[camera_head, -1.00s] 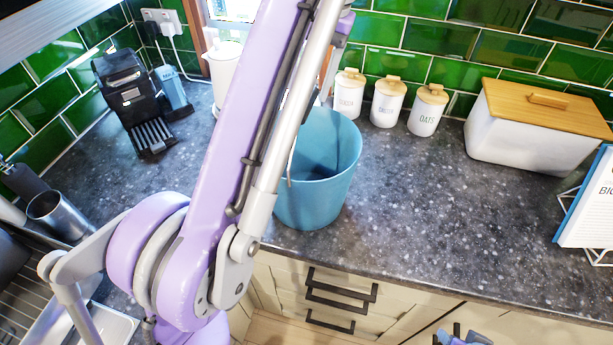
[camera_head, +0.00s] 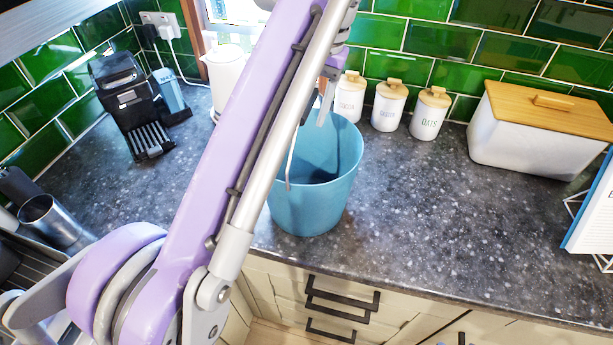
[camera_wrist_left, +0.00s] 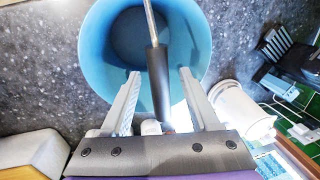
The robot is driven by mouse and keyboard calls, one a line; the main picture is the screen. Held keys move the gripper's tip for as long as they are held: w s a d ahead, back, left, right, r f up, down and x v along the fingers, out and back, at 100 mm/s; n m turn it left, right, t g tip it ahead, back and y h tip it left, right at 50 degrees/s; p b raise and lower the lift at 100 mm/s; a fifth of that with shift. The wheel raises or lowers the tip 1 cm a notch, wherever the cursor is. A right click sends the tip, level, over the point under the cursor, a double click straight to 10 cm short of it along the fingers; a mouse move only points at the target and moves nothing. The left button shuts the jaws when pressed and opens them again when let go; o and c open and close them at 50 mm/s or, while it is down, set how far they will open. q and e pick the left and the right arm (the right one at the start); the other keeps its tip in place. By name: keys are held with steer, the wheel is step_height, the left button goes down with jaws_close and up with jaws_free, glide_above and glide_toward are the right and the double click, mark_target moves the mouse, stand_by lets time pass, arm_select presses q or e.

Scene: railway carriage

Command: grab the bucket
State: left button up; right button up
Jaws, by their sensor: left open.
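A blue bucket (camera_head: 315,205) stands upright on the dark speckled worktop, near its front edge. Its thin metal handle shows in the head view (camera_head: 291,165) and is raised over the mouth. My left gripper (camera_head: 325,108) is above the bucket's far rim, partly hidden by my own arm. In the left wrist view its two pale fingers (camera_wrist_left: 160,75) are open and apart. The handle's dark grip (camera_wrist_left: 158,85) lies between them, with a gap on each side. The round blue bucket (camera_wrist_left: 96,45) shows beyond the fingertips. My right gripper is not seen.
Several white canisters (camera_head: 388,106) stand behind the bucket, with a white bread bin (camera_head: 535,140) at right. A white kettle (camera_head: 226,72) and a black coffee machine (camera_head: 128,100) stand at left. The worktop right of the bucket (camera_head: 430,210) is clear.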

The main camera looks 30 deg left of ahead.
arm_select(q)
steer(key=shift+f, duration=0.25)
jaws_close()
stand_by(0.4)
stand_by(1.1)
